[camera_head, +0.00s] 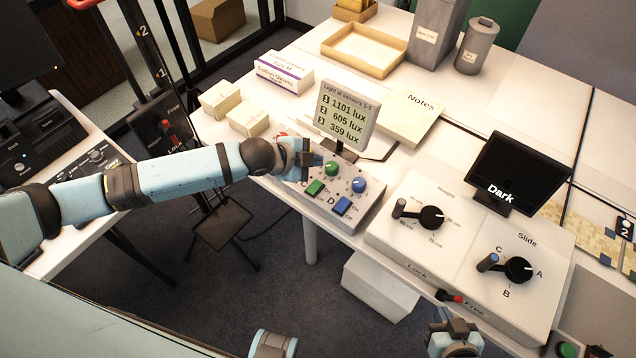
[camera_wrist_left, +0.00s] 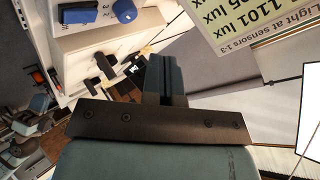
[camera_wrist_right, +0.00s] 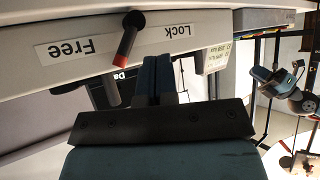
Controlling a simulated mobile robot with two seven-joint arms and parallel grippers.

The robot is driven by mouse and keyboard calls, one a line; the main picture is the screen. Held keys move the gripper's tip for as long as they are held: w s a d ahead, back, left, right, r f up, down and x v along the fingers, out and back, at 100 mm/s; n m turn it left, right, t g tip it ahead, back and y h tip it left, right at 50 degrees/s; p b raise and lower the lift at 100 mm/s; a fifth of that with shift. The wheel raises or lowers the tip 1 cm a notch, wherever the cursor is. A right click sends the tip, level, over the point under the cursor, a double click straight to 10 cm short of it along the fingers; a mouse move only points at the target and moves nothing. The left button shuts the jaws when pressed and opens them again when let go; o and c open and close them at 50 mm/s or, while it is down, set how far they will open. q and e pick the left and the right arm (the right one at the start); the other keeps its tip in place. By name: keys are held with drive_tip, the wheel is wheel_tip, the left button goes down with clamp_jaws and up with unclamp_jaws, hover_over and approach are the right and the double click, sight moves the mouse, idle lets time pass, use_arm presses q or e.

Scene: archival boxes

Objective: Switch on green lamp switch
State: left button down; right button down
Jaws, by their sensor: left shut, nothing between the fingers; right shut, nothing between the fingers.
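The lamp control box (camera_head: 345,222) stands at the table's near edge. It carries a green switch (camera_head: 315,187), a green knob (camera_head: 331,168), a blue switch (camera_head: 342,206) and a blue knob (camera_head: 358,185). I cannot tell whether the green switch is on. My left gripper (camera_head: 317,159) is shut and empty over the box's far left part, just beyond the green switch; its arm hides part of the box. In the left wrist view, the blue switch (camera_wrist_left: 78,15) shows, but the green switch does not. My right gripper (camera_head: 458,328) is shut and empty at the bottom, near the table edge.
A light display (camera_head: 346,114) reading 1101, 605 and 359 lux stands behind the box, close to my left gripper. A panel with dials (camera_head: 470,245) and a dark screen (camera_head: 518,172) are to the right. A red-tipped lever (camera_wrist_right: 125,45) is close to my right gripper.

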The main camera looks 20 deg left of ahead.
use_arm(q)
drive_tip(key=b, duration=0.6)
hover_over(317, 185)
drive_tip(key=f, duration=0.6)
drive_tip(key=shift+s+f, duration=0.1)
drive_tip(key=shift+s, duration=0.25)
drive_tip(key=shift+w+f, duration=0.15)
drive_tip(key=shift+f, duration=0.75)
drive_tip(key=shift+f, duration=0.1)
drive_tip(key=shift+w+f, duration=0.1)
drive_tip(key=shift+f, duration=0.2)
drive_tip(key=shift+f, duration=0.35)
idle(0.6)
idle(0.3)
